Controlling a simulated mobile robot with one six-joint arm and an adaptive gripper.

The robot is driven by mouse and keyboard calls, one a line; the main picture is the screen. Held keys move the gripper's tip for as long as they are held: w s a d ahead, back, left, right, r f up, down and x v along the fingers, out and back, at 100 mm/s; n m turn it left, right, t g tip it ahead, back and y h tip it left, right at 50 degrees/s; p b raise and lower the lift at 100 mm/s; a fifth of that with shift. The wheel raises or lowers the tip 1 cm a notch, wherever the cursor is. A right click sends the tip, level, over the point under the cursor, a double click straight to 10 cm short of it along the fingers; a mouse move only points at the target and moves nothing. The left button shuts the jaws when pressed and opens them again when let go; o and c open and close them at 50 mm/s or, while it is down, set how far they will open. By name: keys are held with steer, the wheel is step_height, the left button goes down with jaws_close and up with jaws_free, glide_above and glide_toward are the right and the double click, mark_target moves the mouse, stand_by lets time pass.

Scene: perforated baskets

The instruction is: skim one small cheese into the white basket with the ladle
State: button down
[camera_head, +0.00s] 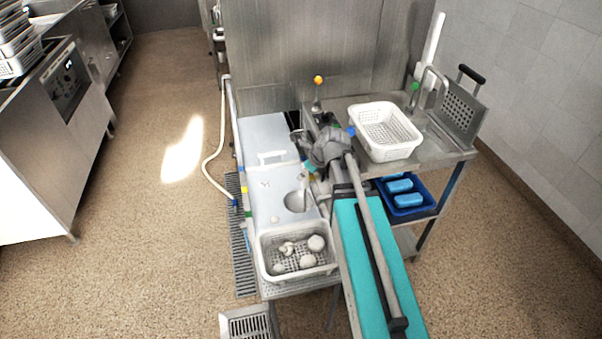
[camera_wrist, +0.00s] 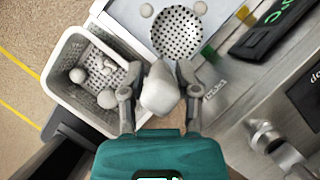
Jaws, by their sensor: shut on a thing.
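My gripper (camera_wrist: 160,92) is shut on the pale, blocky handle of the ladle (camera_wrist: 178,33). The ladle's round perforated bowl is at the top of the wrist view and looks empty. In the head view the ladle bowl (camera_head: 296,201) is at the whitish tank (camera_head: 262,135), partly hidden; its depth is unclear. One small pale cheese (camera_wrist: 146,10) lies left of the bowl, another (camera_wrist: 200,8) close to its upper right rim. A white basket (camera_head: 275,268) at the tank's near end holds several pale cheeses. Another white basket (camera_head: 372,151) stands empty on the right counter.
A blue tray (camera_head: 408,210) with blue packs is on the shelf below the right counter. A white hose (camera_head: 210,165) runs left of the tank. The floor at left is clear.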

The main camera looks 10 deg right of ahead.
mark_target(305, 207)
steer(key=shift+f+b, duration=6.5)
steer(key=shift+f, duration=0.2)
steer(key=shift+w, duration=4.95)
step_height(305, 207, up, 14)
steer(key=p, duration=1.4)
steer(key=shift+r, duration=0.25)
steer(key=shift+p, duration=0.35)
